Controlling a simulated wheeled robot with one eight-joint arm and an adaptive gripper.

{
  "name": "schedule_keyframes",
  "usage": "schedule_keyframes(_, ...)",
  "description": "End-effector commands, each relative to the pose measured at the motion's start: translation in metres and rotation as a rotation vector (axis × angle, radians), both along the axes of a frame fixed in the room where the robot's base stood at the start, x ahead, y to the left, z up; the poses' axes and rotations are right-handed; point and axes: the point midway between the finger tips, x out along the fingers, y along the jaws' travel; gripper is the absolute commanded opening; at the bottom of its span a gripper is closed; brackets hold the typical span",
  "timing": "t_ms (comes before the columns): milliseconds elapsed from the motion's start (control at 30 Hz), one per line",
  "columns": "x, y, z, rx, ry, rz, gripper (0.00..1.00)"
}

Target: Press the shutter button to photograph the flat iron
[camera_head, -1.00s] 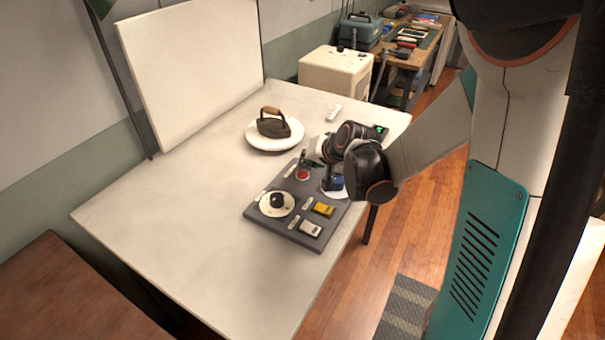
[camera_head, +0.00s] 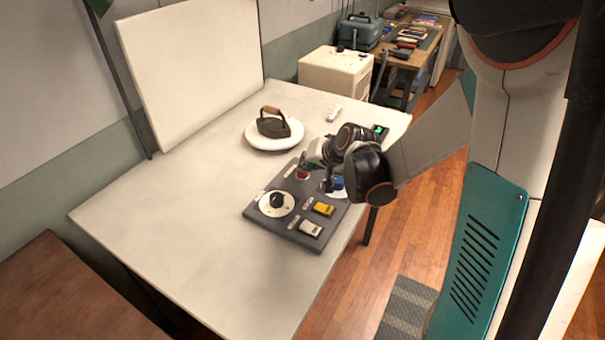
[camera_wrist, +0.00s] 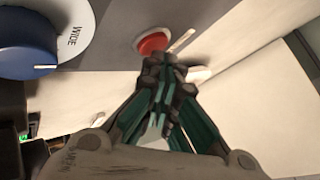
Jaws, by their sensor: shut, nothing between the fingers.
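The flat iron (camera_head: 274,124), dark with a wooden handle, stands on a round white plate (camera_head: 262,141) on the table. A grey control panel (camera_head: 262,222) lies in front of it. The red button (camera_head: 302,175) is near the panel's far edge; it also shows in the wrist view (camera_wrist: 153,42). My gripper (camera_head: 303,164) is at the panel's far end, by the red button. In the wrist view my gripper's closed fingertips (camera_wrist: 165,62) overlap the lower edge of the red button in the picture. I cannot tell whether they touch it.
The panel also has a black knob (camera_head: 277,200), a yellow switch (camera_head: 323,208), a white switch (camera_head: 311,228) and a blue knob (camera_wrist: 28,45) on a white dial. A white backdrop board (camera_head: 190,70) stands behind the iron. The left of the table is clear.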

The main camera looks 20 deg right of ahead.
Motion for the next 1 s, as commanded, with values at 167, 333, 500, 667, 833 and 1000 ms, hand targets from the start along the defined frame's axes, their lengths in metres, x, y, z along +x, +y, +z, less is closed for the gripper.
schedule_keyframes(167,0.0000,0.0001,-0.0023,0.000,0.000,0.000,0.00)
schedule_keyframes(333,0.0000,0.0000,-0.0042,0.000,0.000,0.000,0.00)
schedule_keyframes(500,0.0000,0.0001,-0.0060,0.000,0.000,0.000,0.00)
schedule_keyframes(667,0.0000,0.0001,-0.0078,0.000,0.000,0.000,0.00)
schedule_keyframes(833,-0.0001,0.0001,-0.0084,0.000,0.000,0.000,0.00)
schedule_keyframes(1000,-0.0001,0.0001,-0.0084,0.000,0.001,0.001,0.00)
